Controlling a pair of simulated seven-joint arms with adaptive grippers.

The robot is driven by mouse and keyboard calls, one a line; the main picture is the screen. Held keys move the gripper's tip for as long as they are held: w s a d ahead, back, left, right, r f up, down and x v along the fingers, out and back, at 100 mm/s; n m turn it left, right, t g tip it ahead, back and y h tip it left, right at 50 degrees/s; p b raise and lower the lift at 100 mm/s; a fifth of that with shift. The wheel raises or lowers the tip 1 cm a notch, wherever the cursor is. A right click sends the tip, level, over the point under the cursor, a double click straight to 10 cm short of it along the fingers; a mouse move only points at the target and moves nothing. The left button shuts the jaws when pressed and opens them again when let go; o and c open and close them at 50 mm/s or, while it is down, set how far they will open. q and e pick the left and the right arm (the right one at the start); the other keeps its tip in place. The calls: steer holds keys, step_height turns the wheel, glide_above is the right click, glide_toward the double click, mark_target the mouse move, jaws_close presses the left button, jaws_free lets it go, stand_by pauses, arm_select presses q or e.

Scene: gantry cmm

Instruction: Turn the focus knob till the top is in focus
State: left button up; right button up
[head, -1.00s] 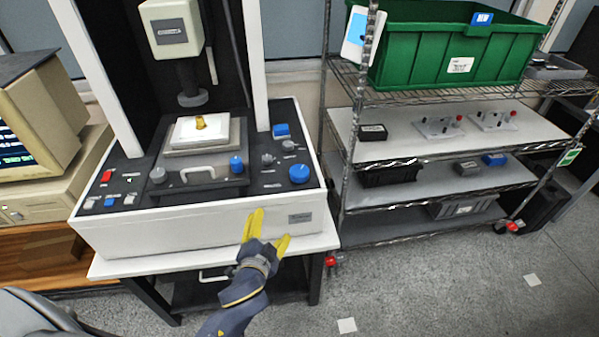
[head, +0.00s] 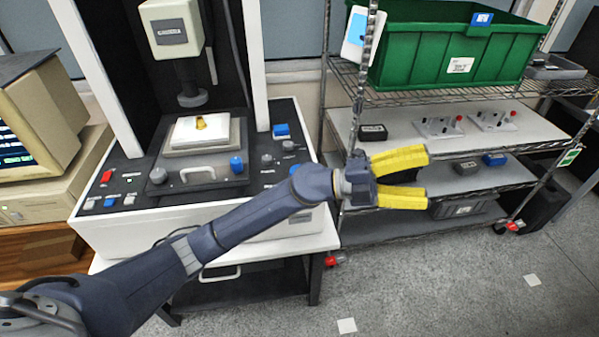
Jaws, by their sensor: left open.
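The measuring machine (head: 150,225) stands at the left with a dark control panel. Several knobs show on it: a blue knob (head: 236,165), a grey knob (head: 158,175) and smaller grey knobs (head: 267,160) at the right. A large blue knob at the panel's right is mostly hidden behind my left arm. The labels are too small to tell which knob is the focus one. A small gold part (head: 200,123) sits on the white stage under the optical head (head: 172,30). My left gripper (head: 425,177) is open and empty, right of the machine, in front of the shelves.
A wire shelf rack (head: 470,150) stands at the right, with a green bin (head: 450,50) on top and black boxes lower down. A beige monitor (head: 40,115) is at the far left. The floor (head: 440,285) at the lower right is clear.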

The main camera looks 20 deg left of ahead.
arm_select(q)
steer(key=w+a+f+m+g+y, duration=0.2)
steer(key=w+a+f+g+y, duration=0.3)
steer(key=a+f+y, duration=0.6)
steer(key=w+a+r+n+t+y, duration=0.1)
steer(key=w+a+r+n+y, duration=0.35)
steer(key=a, duration=0.45)
steer(key=w+a+r+n+t+y, duration=0.1)
steer(key=w+a+r+n+y, duration=0.35)
steer(key=a, duration=0.45)
steer(key=shift+m+y, duration=0.5)
steer(key=shift+m, duration=0.2)
steer(key=f, duration=1.6)
steer(key=shift+s+f, duration=0.15)
steer(key=shift+s, duration=0.15)
steer(key=shift+d, duration=0.1)
steer(key=c, duration=1.3)
